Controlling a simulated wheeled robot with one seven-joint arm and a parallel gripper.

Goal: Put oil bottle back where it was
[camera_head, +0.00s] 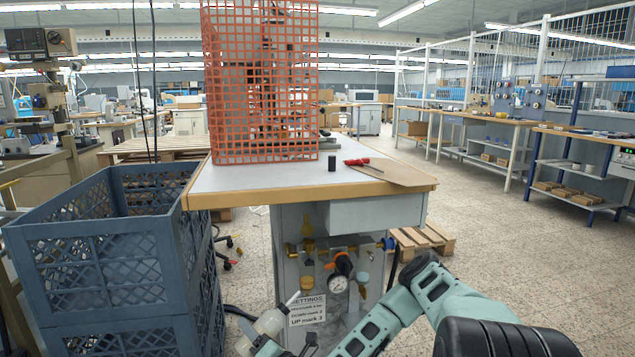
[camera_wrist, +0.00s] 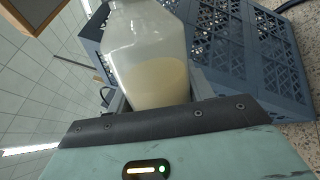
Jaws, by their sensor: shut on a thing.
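The oil bottle (camera_wrist: 148,45) is a translucent bottle with pale yellowish liquid in its lower part. It fills the space between the fingers of my gripper (camera_wrist: 155,98) in the wrist view, and the gripper is shut on it. In the head view the whitish bottle (camera_head: 265,326) shows low in the picture, in front of the workbench, between the blue crates and the settings sign. My gripper (camera_head: 268,346) is at the bottom edge there, partly cut off. The bottle looks tilted in the head view.
A workbench (camera_head: 240,182) carries an orange mesh guard (camera_head: 262,85), a black cylinder (camera_head: 332,163) and a red-handled tool (camera_head: 357,162). Below it are a pressure gauge (camera_head: 338,285), fittings and a settings sign (camera_head: 307,310). Stacked blue crates (camera_head: 100,250) stand left.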

